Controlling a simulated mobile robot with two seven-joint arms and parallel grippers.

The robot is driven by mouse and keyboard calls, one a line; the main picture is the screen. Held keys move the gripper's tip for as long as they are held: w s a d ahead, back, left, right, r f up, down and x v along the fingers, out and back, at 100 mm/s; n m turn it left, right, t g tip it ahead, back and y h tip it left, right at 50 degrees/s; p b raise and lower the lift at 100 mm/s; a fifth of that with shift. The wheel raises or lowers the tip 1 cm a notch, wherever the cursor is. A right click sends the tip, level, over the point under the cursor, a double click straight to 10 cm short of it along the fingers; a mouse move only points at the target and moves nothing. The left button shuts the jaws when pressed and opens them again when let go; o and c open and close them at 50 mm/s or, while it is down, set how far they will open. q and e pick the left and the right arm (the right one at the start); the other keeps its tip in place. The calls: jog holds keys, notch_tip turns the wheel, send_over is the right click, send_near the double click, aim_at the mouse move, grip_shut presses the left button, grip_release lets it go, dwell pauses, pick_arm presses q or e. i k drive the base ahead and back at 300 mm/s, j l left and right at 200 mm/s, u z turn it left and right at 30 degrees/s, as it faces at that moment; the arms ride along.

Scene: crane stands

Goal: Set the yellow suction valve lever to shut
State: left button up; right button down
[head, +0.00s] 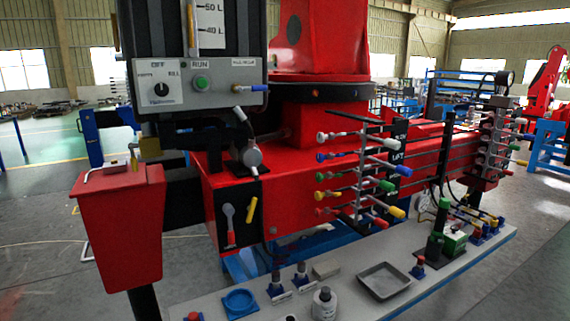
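The yellow lever (250,209) is small and sits on a black plate (239,232) on the front of the red crane base. It stands close to upright, with its top leaning slightly right. Its pivot and any position marks are too small to read, so I cannot tell which setting it is at. Beside it on the left is a lever with a grey arm and a red grip (230,224), its grip pointing down. Neither of my grippers is in the head view.
A red bin (120,225) stands left of the plate. A control box (195,84) hangs above. Several coloured levers (345,185) stick out to the right. A grey bench (345,290) with a tray (384,281), bottle (324,304) and blue dish (239,302) runs along the front.

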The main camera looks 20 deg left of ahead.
aim_at(131, 145)
jog(key=u, duration=1.65)
